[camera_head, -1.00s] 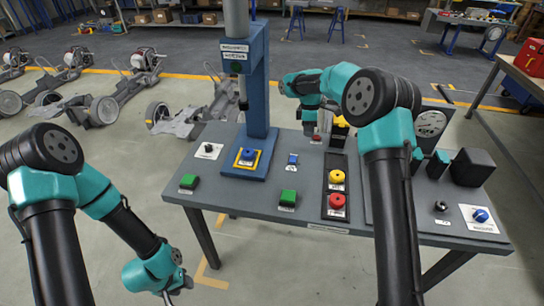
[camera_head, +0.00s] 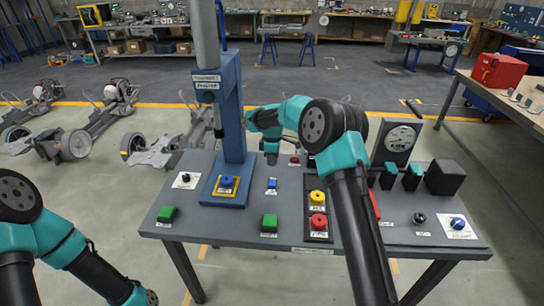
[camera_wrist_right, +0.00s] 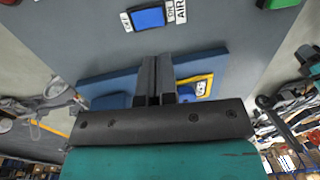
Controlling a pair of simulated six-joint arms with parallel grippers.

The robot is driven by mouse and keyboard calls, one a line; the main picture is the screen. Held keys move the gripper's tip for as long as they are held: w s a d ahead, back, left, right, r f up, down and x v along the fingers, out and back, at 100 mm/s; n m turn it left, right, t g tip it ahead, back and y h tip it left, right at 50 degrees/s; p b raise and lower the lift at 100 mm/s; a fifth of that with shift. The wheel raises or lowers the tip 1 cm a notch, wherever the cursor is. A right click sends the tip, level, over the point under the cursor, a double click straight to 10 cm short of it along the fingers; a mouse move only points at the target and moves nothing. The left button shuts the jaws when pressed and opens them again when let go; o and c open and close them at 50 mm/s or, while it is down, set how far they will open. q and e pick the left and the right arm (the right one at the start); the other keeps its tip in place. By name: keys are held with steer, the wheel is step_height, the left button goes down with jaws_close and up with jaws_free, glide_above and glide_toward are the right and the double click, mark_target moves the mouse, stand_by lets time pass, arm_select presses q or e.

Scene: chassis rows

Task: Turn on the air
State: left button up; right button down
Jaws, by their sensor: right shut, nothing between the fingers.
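The blue air switch (camera_head: 272,184) sits on the grey bench top, right of the blue press column. In the right wrist view the same blue rocker (camera_wrist_right: 148,18) shows beside a white label reading AIR, with small labels at its two ends. Which way the rocker is tipped I cannot tell. My right gripper (camera_head: 271,163) hangs just behind and above the switch in the head view. In the right wrist view its fingers (camera_wrist_right: 156,60) are together, empty, and apart from the switch. My left arm is low at the left; its gripper is outside the frame.
The blue press column (camera_head: 232,120) stands left of the switch, its blue button (camera_head: 227,181) on a yellow-edged plate. A panel with yellow (camera_head: 317,197) and red (camera_head: 318,221) buttons is to the right. A gauge (camera_head: 399,140) stands farther right.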

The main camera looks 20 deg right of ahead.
mark_target(271, 185)
steer(key=f, duration=0.6)
steer(key=s+f, duration=0.1)
steer(key=f, duration=0.2)
steer(key=shift+a+f, duration=0.25)
steer(key=shift+f, duration=0.1)
